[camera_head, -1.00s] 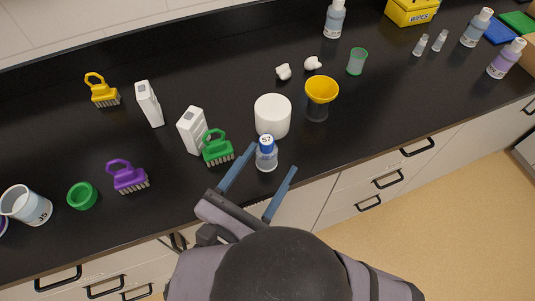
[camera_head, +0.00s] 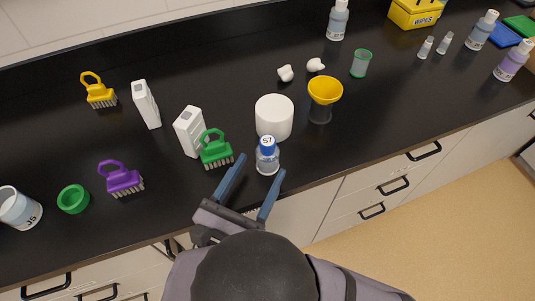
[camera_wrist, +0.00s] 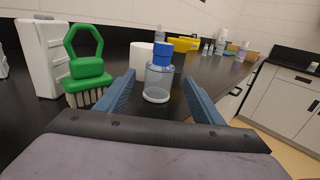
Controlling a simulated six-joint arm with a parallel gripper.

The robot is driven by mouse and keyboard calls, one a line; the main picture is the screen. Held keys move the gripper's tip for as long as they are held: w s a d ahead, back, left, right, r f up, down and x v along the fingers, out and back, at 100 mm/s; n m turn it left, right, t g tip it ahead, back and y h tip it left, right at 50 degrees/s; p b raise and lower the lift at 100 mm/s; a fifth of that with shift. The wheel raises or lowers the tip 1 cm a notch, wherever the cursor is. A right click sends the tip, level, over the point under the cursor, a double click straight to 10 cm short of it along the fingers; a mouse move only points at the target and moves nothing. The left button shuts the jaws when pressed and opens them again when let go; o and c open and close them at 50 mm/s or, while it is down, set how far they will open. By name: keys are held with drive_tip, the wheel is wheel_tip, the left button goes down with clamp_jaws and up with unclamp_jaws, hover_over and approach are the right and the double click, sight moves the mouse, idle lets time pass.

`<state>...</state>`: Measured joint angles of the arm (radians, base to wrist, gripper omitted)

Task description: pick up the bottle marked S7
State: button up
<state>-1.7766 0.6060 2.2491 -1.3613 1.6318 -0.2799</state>
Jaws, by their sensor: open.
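The bottle marked S7 (camera_head: 267,158) is small and clear with a blue cap labelled S7. It stands upright near the front edge of the black counter. In the wrist view the bottle (camera_wrist: 158,78) shows ahead, between the two blue fingers and apart from both. My gripper (camera_head: 257,178) is open and empty, with its fingers pointing toward the bottle from the front edge. The fingers also show in the wrist view (camera_wrist: 158,98), one on each side of the bottle.
A green brush (camera_head: 216,152) stands close left of the bottle, with a white box (camera_head: 189,132) behind it. A white cylinder (camera_head: 274,118) stands just behind the bottle. A yellow funnel (camera_head: 325,91) is at the right rear. The counter right of the bottle is clear.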

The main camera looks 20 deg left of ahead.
sight(262, 164)
drive_tip(key=shift+w+r+p, duration=0.1)
drive_tip(key=shift+w+p, duration=0.55)
drive_tip(key=shift+w, duration=1.9)
drive_tip(key=c, duration=1.1)
